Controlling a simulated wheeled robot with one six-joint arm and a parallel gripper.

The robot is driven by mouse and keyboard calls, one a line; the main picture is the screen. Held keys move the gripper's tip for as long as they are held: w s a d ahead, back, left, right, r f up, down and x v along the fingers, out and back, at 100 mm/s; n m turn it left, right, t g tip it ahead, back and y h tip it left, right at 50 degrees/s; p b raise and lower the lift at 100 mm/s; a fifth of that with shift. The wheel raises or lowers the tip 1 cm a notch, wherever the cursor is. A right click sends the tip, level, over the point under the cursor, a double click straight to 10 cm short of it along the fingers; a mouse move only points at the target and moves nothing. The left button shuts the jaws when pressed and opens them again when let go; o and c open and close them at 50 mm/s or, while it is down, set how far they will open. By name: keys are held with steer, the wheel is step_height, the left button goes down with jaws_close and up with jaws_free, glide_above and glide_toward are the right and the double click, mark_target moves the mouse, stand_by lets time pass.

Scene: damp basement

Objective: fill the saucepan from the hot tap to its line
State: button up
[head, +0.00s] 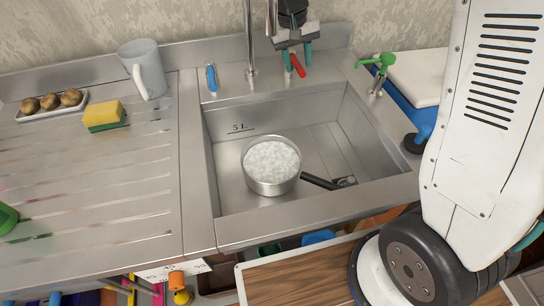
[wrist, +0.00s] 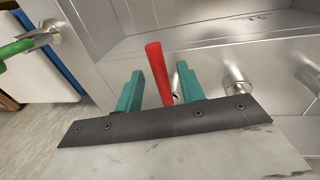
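The saucepan (head: 268,184) stands upright in the sink basin, its black handle (head: 321,182) pointing right. A pale, mottled, frothy-looking surface shows inside it; I cannot make out a fill line. The tap spout (head: 271,18) comes down behind the basin, and I see no clear stream below it. The red tap lever (head: 298,66) is at the back right of the sink, the blue lever (head: 211,78) at the back left. My gripper (head: 297,58) has its teal fingers either side of the red lever.
The basin (head: 226,205) has a "5 L" mark on its back wall. A grey jug (head: 150,70), a sponge (head: 104,116) and a dish of brown lumps (head: 38,117) sit on the left drainer.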

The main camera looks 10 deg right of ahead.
step_height(320, 180, up, 6)
steer(key=a, duration=0.1)
steer(key=shift+r, duration=0.15)
steer(key=shift+s+a, duration=0.1)
stand_by(0.6)
steer(key=s+d+r+y, duration=0.1)
steer(key=s+d+r, duration=0.1)
steer(key=s, duration=1.4)
steer(key=s+d+r+t+y, duration=0.1)
steer(key=s+d, duration=0.2)
steer(key=s, duration=1.4)
steer(key=shift+r, duration=0.4)
